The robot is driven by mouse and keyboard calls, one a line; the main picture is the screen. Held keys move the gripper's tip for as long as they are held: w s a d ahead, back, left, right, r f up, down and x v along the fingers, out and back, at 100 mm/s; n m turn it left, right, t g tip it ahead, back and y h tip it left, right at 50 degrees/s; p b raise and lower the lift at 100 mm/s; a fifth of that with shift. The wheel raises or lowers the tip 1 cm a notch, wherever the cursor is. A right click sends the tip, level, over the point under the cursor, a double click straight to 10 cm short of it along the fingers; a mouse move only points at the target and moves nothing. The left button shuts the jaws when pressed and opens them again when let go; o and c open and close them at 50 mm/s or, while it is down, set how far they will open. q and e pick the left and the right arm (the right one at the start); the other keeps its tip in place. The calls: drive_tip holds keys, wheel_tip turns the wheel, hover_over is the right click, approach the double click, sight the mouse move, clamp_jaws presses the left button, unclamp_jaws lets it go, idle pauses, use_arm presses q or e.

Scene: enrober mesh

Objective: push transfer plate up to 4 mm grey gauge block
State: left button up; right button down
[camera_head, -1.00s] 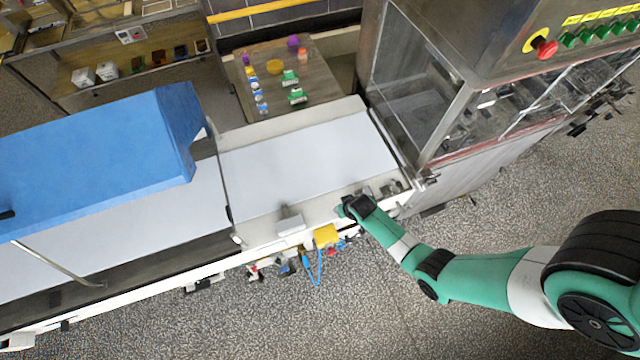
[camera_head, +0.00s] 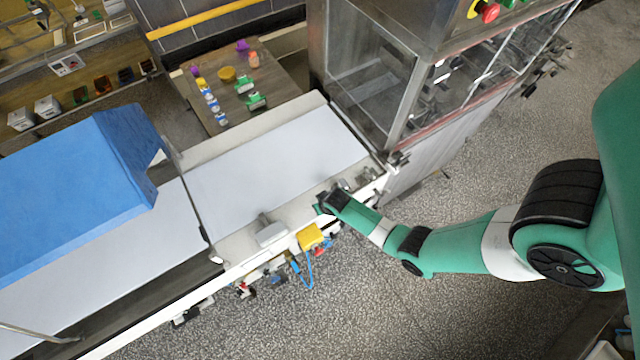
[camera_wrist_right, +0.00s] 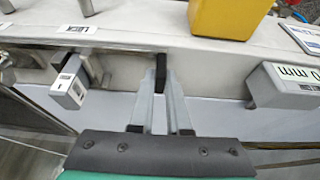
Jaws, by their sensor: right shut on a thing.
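My right gripper (camera_wrist_right: 161,78) is at the front rail of the machine, its two grey fingers closed on a small dark upright piece (camera_wrist_right: 160,62). In the head view, the gripper (camera_head: 324,204) is small and its grip cannot be made out. A light grey block marked "MM" (camera_wrist_right: 288,86) stands to its right in the wrist view, apart from it; the label is partly cut off. A smaller grey block with a white label (camera_wrist_right: 69,88) is on its left. I cannot tell which is the 4 mm block, nor the transfer plate's edges. My left gripper is out of view.
A yellow box (camera_head: 310,237) with blue cable hangs on the rail near my right gripper. A "LOCK" label (camera_wrist_right: 76,29) is on the rail. The white belt (camera_head: 280,165) is clear. A blue hood (camera_head: 75,185) covers the left; a glass-sided cabinet (camera_head: 375,75) is on the right.

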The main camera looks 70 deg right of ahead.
drive_tip(key=shift+s+d, duration=0.25)
drive_tip(key=shift+d, duration=0.1)
drive_tip(key=c, duration=0.9)
unclamp_jaws()
